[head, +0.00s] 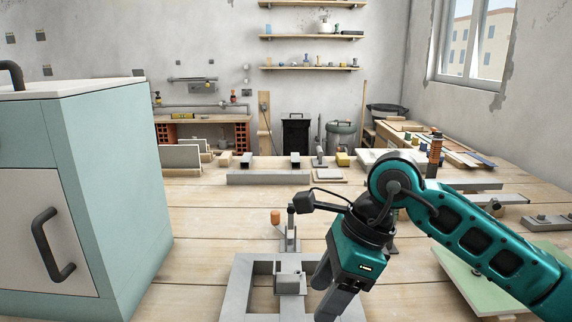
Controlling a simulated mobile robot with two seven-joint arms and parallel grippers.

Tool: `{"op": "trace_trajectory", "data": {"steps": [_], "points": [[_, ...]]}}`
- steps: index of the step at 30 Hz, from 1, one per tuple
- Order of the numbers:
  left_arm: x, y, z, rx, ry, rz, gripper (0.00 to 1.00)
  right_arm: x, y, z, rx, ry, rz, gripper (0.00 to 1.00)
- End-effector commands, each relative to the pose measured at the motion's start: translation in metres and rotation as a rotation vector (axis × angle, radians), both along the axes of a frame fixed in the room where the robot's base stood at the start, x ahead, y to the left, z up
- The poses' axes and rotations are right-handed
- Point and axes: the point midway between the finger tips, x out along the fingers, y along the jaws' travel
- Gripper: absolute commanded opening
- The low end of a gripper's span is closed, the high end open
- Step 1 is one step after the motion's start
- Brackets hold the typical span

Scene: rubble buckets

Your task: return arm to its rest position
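My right arm (480,240) comes in from the right and bends down near the middle of the head view. Its gripper (330,296) points downward at the lower middle, above the right side of a grey metal frame (238,290). The fingers are dark grey and partly seen edge-on, and their tips run close to the bottom edge. I cannot tell whether they are open or shut, or whether they touch the frame. My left gripper is not in view.
A pale teal cabinet (115,190) with dark handles stands close on the left. A grey bar (268,178) lies across the wooden table (205,225). A green board (470,275) lies under my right arm. Open tabletop shows between cabinet and frame.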

Motion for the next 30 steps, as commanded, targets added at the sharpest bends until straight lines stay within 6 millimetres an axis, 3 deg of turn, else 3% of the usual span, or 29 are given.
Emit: {"op": "trace_trajectory", "data": {"steps": [3,7,12,15,19,23,26,29,30], "points": [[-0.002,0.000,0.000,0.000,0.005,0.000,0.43,-0.025,0.035,-0.009,0.203,0.137,0.001,0.57],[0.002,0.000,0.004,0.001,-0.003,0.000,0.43,-0.050,0.068,-0.004,0.444,0.305,-0.035,0.57],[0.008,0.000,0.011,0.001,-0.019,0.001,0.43,-0.072,0.101,0.020,0.818,0.602,-0.166,0.57],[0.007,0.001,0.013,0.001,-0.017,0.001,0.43,-0.071,0.106,0.039,1.062,0.819,-0.307,0.57],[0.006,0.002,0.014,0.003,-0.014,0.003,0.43,-0.050,0.092,0.051,1.358,1.115,-0.557,0.57],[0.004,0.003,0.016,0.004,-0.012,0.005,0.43,-0.020,0.057,0.035,1.613,1.407,-0.874,0.57],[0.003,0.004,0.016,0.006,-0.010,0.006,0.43,-0.001,0.022,-0.002,1.773,1.624,-1.167,0.57],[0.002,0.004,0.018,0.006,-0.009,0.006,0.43,0.004,-0.017,-0.056,1.896,1.828,-1.498,0.57],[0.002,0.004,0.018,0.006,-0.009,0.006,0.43,0.001,-0.032,-0.081,-1.896,-1.867,1.611,0.57]]}}
